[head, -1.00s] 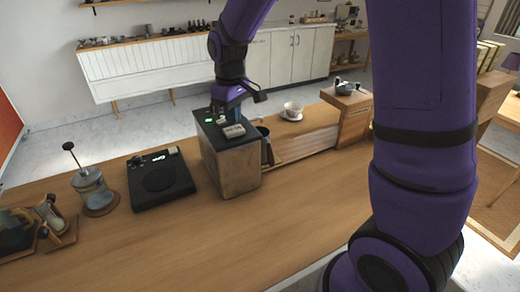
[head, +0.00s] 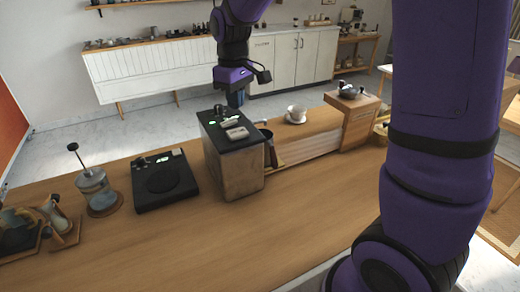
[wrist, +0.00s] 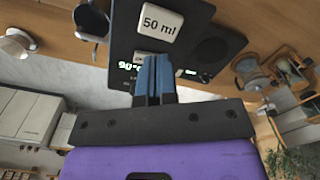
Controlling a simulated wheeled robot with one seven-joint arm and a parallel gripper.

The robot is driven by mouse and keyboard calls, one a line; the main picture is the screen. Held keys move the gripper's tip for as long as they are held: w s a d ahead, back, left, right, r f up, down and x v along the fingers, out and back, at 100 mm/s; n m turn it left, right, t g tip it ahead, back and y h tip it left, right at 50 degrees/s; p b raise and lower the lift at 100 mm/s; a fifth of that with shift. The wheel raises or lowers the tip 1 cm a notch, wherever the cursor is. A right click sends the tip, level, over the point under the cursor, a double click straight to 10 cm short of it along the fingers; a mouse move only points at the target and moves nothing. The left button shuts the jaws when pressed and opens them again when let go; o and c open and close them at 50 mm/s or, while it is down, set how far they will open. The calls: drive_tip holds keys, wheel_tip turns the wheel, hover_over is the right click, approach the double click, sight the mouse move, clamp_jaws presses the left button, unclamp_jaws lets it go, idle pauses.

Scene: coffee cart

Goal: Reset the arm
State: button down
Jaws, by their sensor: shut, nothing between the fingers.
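My gripper (wrist: 153,82) shows in the wrist view with its two blue fingers pressed together and nothing between them. In the head view my gripper (head: 236,98) hangs in the air behind and above the box-shaped machine (head: 236,170). It looks apart from the machine. The machine's dark top carries a green-lit display and a light block, which reads "50 ml" in the wrist view (wrist: 160,22). My fingers hide part of the machine's top in the wrist view.
A black scale (head: 162,180) and a glass press (head: 97,190) stand left of the machine on the wooden counter (head: 180,250). A metal pitcher (head: 268,150) is right beside the machine. A white cup (head: 296,114) stands farther right. The counter's front is clear.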

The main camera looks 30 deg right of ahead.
drive_tip(key=s+d+r+m+t, duration=0.2)
drive_tip(key=s+d+r+m, duration=0.15)
drive_tip(key=s+r, duration=0.7)
drive_tip(key=s+d+m+t, duration=0.2)
drive_tip(key=s+d+t, duration=0.1)
drive_tip(key=s, duration=1.3)
drive_tip(key=shift+s+d+r, duration=0.2)
drive_tip(key=shift+s+r, duration=0.1)
drive_tip(key=shift+m, duration=0.25)
